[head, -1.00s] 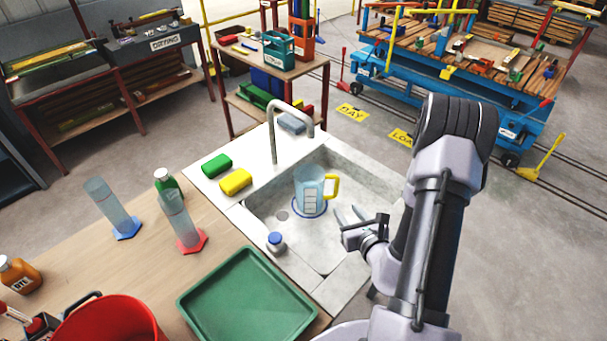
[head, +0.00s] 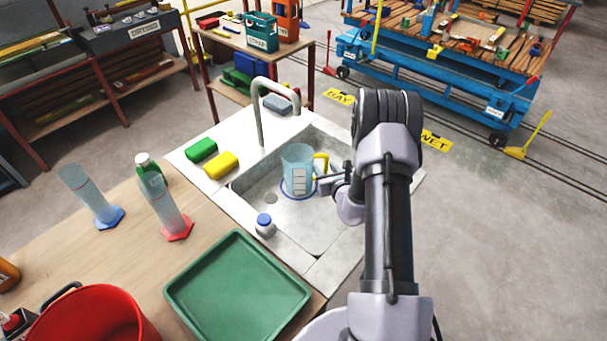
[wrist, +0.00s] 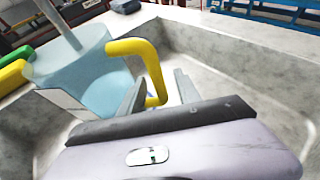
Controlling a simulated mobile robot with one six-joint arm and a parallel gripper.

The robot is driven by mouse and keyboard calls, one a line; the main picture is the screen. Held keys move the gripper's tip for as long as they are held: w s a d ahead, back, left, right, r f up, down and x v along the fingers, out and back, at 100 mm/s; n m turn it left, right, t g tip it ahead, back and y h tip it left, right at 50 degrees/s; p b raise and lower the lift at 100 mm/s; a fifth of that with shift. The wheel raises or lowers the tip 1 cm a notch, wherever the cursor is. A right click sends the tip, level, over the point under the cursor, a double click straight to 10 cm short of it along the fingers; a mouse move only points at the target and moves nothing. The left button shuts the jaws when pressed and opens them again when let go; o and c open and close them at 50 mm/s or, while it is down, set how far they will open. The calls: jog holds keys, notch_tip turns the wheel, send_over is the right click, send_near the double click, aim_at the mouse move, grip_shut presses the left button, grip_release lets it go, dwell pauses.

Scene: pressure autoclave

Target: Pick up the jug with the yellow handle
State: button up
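The jug (head: 297,172) is pale translucent blue with a white label and a yellow handle (head: 322,163). It stands upright in the sink, its handle towards the right. My gripper (head: 325,181) is at the handle's side of the jug. In the wrist view the jug (wrist: 85,75) is at the left, and the two fingers of my gripper (wrist: 160,93) are spread apart. The lower part of the yellow handle (wrist: 153,75) lies between the fingers or just beyond them; I cannot tell which. A gap shows between the handle and the right finger.
The sink (head: 327,236) has a tall curved tap (head: 258,115) behind the jug. A small blue-capped bottle (head: 265,226) stands at the sink's front left. Green (head: 201,150) and yellow (head: 221,163) sponges lie on the left rim. A green tray (head: 238,290) is on the counter.

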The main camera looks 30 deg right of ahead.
jog(key=shift+r, duration=0.1)
grip_shut()
dwell(1.2)
